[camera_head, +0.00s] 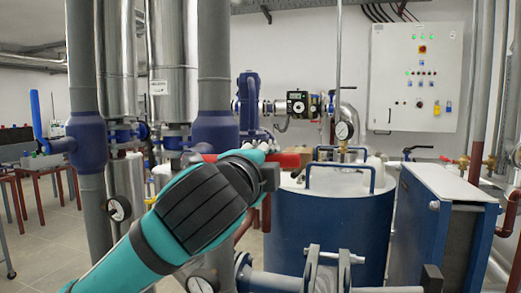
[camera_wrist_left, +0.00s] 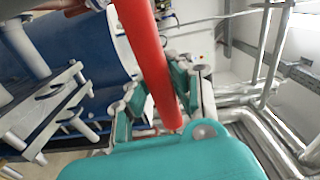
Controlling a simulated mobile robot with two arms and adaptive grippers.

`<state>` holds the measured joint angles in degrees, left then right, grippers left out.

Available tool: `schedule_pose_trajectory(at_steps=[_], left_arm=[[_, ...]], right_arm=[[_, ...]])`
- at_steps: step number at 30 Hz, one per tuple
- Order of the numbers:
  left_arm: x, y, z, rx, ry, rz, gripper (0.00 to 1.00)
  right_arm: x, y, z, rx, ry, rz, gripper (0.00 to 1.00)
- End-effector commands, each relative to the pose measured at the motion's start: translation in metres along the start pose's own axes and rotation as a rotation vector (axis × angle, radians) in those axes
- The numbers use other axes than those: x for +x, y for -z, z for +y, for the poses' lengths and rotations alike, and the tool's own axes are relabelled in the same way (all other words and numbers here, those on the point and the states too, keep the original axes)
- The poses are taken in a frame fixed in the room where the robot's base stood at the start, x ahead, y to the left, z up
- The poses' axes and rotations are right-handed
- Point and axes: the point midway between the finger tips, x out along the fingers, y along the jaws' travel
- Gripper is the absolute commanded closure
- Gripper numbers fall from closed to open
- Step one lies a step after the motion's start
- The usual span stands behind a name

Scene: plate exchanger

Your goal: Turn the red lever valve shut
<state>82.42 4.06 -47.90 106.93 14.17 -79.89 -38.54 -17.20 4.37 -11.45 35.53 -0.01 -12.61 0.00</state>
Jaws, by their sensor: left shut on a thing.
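The red lever (camera_wrist_left: 148,55) runs between the fingers of my left gripper (camera_wrist_left: 160,95) in the left wrist view. The gripper is shut on it, one finger on each side. In the head view my teal left arm comes up from the lower left, and the left gripper (camera_head: 268,176) is at the lever (camera_head: 288,160). The arm and gripper hide the lever's middle; red shows on both sides of them. The valve's body cannot be made out clearly behind the arm. My right gripper is not in view.
A blue valve with an upright blue lever (camera_head: 36,118) sits on the grey pipe at left. A blue tank (camera_head: 330,225) with handles and a blue plate unit (camera_head: 430,225) stand at right. A grey control cabinet (camera_head: 412,80) hangs on the back wall. Pipes and gauges crowd the arm.

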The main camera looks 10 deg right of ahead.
Motion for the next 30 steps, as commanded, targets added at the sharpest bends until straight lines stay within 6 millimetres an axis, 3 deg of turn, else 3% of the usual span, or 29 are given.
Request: schedule_pose_trajectory(at_steps=[6,22,23,29,30], left_arm=[[0.0,0.001,0.016,0.067,-0.009,0.003,1.0],[0.001,0.001,0.021,0.094,-0.015,0.002,1.0],[0.001,0.001,0.021,0.094,-0.015,0.002,0.8],[0.0,0.0,0.019,0.092,-0.011,0.001,0.54],[0.0,0.0,0.019,0.091,-0.009,0.001,0.53]], right_arm=[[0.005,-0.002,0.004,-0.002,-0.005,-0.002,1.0],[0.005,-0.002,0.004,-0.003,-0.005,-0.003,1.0],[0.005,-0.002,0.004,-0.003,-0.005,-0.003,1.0],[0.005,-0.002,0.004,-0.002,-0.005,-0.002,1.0],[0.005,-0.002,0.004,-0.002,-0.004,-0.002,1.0]])
